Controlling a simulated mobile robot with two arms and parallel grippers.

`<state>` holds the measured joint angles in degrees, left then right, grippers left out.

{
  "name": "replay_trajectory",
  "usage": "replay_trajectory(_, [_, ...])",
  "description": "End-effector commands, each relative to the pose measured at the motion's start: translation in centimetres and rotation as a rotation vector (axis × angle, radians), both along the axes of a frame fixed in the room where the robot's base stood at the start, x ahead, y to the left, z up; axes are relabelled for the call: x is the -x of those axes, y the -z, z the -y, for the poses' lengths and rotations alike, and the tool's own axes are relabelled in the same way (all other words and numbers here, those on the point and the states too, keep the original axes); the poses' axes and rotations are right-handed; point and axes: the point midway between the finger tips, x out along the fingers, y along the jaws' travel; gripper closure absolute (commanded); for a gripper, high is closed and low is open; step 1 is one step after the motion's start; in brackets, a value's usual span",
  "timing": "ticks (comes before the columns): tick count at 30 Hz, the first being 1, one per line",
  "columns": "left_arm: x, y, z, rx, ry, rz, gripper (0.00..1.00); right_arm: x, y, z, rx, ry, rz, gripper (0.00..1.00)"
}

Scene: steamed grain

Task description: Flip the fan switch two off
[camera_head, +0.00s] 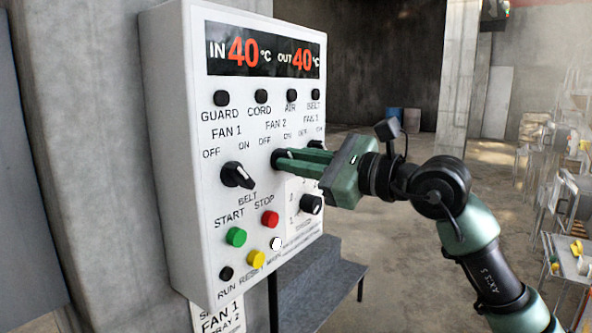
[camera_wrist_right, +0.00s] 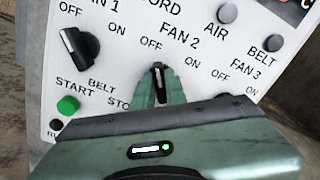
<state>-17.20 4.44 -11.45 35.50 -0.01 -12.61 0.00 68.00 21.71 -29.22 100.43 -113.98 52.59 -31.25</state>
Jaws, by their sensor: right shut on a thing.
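The fan 2 switch (camera_wrist_right: 158,72) is a black rotary knob below the FAN 2 label on the white control box (camera_head: 172,120). Its pale-marked end points up in the wrist view, toward the OFF label. My right gripper (camera_head: 284,158) reaches in from the right, with its green fingers on either side of this knob and shut on it. The fingers hide much of the knob in the head view. In the wrist view, the right gripper (camera_wrist_right: 160,88) also has the knob between its fingertips. My left gripper is not in view.
The fan 1 knob (camera_head: 237,175) is left of the gripper; the fan 3 knob (camera_head: 317,146) is partly behind it. Green (camera_head: 236,237), red (camera_head: 270,219) and yellow (camera_head: 256,258) buttons sit below. A concrete pillar (camera_head: 100,130) stands behind the box.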

Motion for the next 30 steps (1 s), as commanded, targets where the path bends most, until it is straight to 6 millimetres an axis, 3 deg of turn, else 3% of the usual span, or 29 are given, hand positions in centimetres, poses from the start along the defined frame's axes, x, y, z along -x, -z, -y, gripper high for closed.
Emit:
replay_trajectory(1, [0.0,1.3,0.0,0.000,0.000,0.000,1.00,0.0,0.5,0.1,0.020,0.002,0.034,1.00])
replay_trajectory(4, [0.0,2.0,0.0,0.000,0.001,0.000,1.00,0.0,0.3,0.0,0.054,0.001,0.083,1.00])
replay_trajectory(15, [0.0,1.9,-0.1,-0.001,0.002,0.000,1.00,0.1,0.0,0.0,0.074,0.001,0.105,1.00])
replay_trajectory(16, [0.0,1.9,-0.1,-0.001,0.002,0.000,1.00,0.1,0.0,0.0,0.074,0.001,0.105,0.79])
replay_trajectory(18, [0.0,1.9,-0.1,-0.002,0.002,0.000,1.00,0.1,0.0,0.0,0.073,0.001,0.104,0.65])
replay_trajectory(30, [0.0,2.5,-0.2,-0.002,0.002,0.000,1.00,0.5,0.2,0.7,0.072,0.003,0.105,0.65])
